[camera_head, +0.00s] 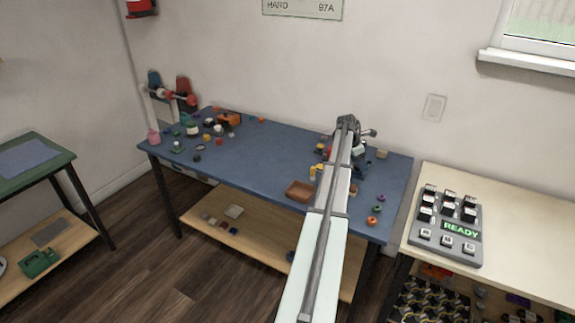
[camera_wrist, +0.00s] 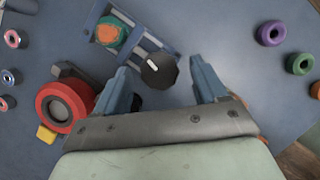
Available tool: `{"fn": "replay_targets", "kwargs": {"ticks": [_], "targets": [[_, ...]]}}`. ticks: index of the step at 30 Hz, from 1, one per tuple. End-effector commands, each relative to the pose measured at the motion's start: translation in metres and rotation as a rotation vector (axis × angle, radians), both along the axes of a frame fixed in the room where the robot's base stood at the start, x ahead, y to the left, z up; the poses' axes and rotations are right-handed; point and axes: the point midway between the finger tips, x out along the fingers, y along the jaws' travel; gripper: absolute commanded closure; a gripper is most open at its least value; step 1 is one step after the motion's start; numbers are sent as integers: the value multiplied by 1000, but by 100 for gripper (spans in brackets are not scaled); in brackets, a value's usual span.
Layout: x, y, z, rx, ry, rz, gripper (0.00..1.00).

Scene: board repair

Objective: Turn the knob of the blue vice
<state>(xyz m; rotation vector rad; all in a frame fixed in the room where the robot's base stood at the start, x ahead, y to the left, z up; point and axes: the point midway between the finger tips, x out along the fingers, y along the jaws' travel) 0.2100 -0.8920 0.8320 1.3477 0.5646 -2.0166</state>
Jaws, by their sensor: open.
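The blue vice (camera_wrist: 150,42) lies at the top of the wrist view, with rails and a green and orange piece (camera_wrist: 109,34) in its frame. Its knob (camera_wrist: 158,71) is black and round, with a short white mark, at the lower right end of the vice. My gripper (camera_wrist: 160,72) is open, its blue fingers on either side of the knob. A narrow gap shows on each side, and I see no contact. I cannot tell the fingers' height against the knob. In the head view the vice (camera_head: 359,170) is mostly hidden behind my arm.
A red wheel-like part (camera_wrist: 62,103) and a yellow block (camera_wrist: 46,134) lie close to the left finger. Purple (camera_wrist: 270,33) and green (camera_wrist: 300,63) rings lie to the right. Small rollers (camera_wrist: 11,39) are at the far left. The blue table's (camera_head: 262,160) middle is largely clear.

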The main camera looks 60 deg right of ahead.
Motion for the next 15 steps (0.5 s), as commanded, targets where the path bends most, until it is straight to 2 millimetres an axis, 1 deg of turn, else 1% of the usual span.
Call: {"fn": "replay_targets", "kwargs": {"ticks": [1,15], "targets": [[4,2,11,-5,-1,1,28],[25,23,80,-3,-1,-4,28]]}}
